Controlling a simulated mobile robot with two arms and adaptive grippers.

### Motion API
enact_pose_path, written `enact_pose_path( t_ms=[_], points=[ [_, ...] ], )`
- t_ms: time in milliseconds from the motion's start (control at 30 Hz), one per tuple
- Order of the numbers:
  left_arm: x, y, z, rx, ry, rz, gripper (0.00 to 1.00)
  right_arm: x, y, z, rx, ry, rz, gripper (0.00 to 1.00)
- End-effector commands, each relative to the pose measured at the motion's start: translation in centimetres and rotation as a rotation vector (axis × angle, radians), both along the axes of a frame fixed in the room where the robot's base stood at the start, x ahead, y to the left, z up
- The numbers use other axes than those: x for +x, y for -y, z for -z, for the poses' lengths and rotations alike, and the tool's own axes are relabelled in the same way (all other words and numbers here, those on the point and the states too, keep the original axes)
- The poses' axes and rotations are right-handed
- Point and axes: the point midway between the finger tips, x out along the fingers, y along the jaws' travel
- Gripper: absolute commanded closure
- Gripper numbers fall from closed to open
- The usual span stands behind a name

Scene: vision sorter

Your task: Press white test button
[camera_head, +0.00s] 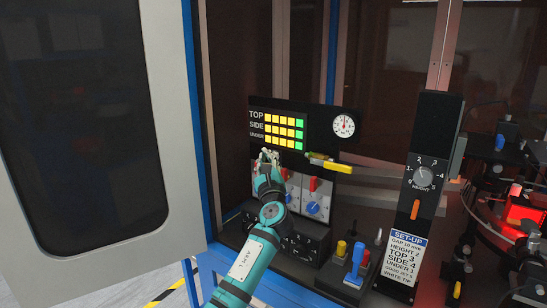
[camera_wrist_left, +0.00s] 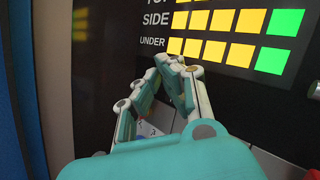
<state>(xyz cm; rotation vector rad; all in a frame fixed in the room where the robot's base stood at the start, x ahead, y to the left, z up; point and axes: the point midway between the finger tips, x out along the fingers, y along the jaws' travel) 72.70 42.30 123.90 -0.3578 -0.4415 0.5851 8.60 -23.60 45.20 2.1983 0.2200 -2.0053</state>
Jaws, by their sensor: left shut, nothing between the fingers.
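My left gripper (camera_head: 268,155) is shut and empty. It is in front of the lower left part of the black display panel (camera_head: 325,120), just below the UNDER row. In the left wrist view the closed fingertips (camera_wrist_left: 172,62) point at the panel under its yellow and green squares (camera_wrist_left: 225,52). I cannot tell whether the fingertips touch the panel. I cannot make out a white test button in either view; the gripper covers part of the panel there. My right gripper is not in view.
A yellow-handled part (camera_head: 338,167) sticks out right of the gripper. A black HEIGHT dial post (camera_head: 437,135) stands right. An open cabinet door (camera_head: 160,210) is left.

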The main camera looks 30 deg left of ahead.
Motion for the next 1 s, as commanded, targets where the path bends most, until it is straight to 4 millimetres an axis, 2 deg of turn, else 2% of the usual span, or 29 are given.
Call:
enact_pose_path(
  t_ms=[633,1000],
  points=[
    [0.00,-0.02,0.01,0.000,0.000,0.000,1.00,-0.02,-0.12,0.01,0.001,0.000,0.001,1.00],
    [0.84,0.03,-0.01,0.000,-0.001,-0.001,1.00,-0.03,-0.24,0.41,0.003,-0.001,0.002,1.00]
  ],
)
